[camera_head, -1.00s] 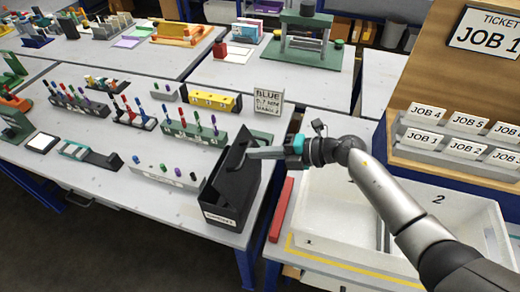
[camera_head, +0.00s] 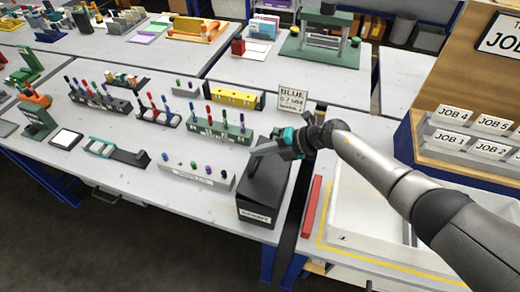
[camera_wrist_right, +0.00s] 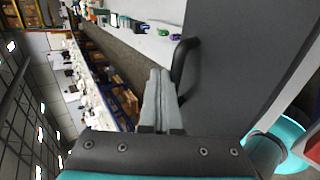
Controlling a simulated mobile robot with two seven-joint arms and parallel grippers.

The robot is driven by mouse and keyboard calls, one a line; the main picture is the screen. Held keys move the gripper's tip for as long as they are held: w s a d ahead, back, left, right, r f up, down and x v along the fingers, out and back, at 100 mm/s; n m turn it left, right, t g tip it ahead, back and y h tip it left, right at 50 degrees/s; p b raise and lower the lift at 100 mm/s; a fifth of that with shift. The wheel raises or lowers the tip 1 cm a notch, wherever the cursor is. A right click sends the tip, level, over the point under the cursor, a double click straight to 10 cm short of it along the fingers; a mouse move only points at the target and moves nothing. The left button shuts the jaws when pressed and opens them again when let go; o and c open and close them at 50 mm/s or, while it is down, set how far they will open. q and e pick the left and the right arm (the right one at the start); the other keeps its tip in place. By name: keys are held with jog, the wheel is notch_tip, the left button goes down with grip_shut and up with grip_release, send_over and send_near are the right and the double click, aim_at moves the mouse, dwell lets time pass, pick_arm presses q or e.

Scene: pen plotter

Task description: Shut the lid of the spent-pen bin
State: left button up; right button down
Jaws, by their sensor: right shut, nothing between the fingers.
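The black spent-pen bin (camera_head: 258,212) stands at the right end of the long table, with a white label on its front. Its dark lid (camera_head: 268,183) lies lowered over the top; I cannot tell if a small gap is left. My right gripper (camera_head: 259,152) is shut and empty, at the far part of the lid. In the right wrist view the shut fingers (camera_wrist_right: 160,100) are beside the lid's dark handle (camera_wrist_right: 186,68), and the broad grey lid (camera_wrist_right: 245,50) fills the right side. Whether they touch is unclear. My left gripper is not in view.
A grey pen rack (camera_head: 197,176) stands just left of the bin, and a green rack (camera_head: 217,130) behind it. A BLUE sign (camera_head: 292,101) stands behind the gripper. A red bar (camera_head: 311,207) and a white tray (camera_head: 375,225) lie to the right.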

jog(key=shift+w+a+f+b, duration=0.2)
jog(key=shift+a+f+b, duration=0.3)
jog(key=shift+f, duration=0.2)
dwell(0.4)
